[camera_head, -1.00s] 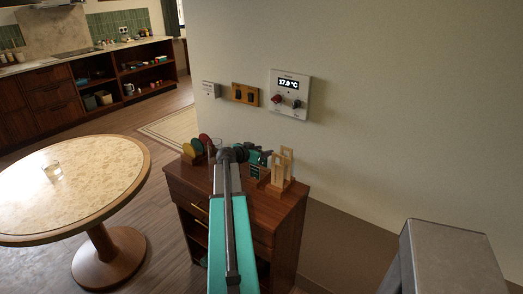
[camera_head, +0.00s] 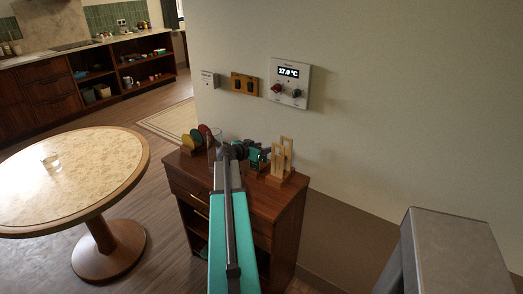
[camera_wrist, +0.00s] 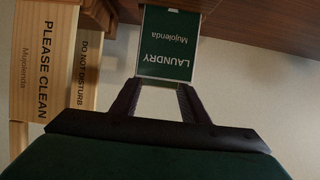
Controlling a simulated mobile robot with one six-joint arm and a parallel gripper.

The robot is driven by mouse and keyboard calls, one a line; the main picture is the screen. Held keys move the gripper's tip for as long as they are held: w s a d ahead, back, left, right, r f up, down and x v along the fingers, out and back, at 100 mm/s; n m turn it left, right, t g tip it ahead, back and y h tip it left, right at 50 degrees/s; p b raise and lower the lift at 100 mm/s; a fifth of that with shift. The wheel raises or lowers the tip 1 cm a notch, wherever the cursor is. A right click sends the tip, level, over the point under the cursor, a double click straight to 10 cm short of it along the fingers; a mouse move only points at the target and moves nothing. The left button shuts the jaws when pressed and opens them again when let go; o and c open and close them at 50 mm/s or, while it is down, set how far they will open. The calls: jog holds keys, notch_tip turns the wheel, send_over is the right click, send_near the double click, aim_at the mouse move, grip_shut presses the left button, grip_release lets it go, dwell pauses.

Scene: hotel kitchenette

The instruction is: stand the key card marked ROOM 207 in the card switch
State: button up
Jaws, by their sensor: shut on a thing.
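My gripper (camera_wrist: 161,84) is shut on a green card marked LAUNDRY (camera_wrist: 168,45), which reads upside down in the wrist view; its far end meets a dark wooden surface at the top edge. In the head view my gripper (camera_head: 262,157) is small, above the far part of the wooden cabinet (camera_head: 270,205), and my arm partly hides what lies near it. I see no card marked ROOM 207. A small white box (camera_head: 209,79) on the wall, left of the switches, may be the card switch; its lettering is too small to read.
A wooden stand (camera_head: 283,160) is on the cabinet by my gripper; tags reading PLEASE CLEAN (camera_wrist: 43,60) and DO NOT DISTURB (camera_wrist: 88,65) show beside it. Colored discs (camera_head: 196,138) and a glass (camera_head: 214,150) stand left. A thermostat (camera_head: 289,84) and wooden switch plate (camera_head: 245,84) are on the wall.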

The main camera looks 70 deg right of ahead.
jog(key=shift+f+b, duration=0.35)
jog(key=shift+f, duration=0.05)
jog(key=o, duration=1.1)
jog(key=shift+a, duration=0.15)
jog(key=b+v, duration=0.3)
jog(key=v, duration=1)
jog(key=shift+a+r+b, duration=0.15)
jog(key=shift+r+b, duration=0.1)
jog(key=shift+b, duration=0.05)
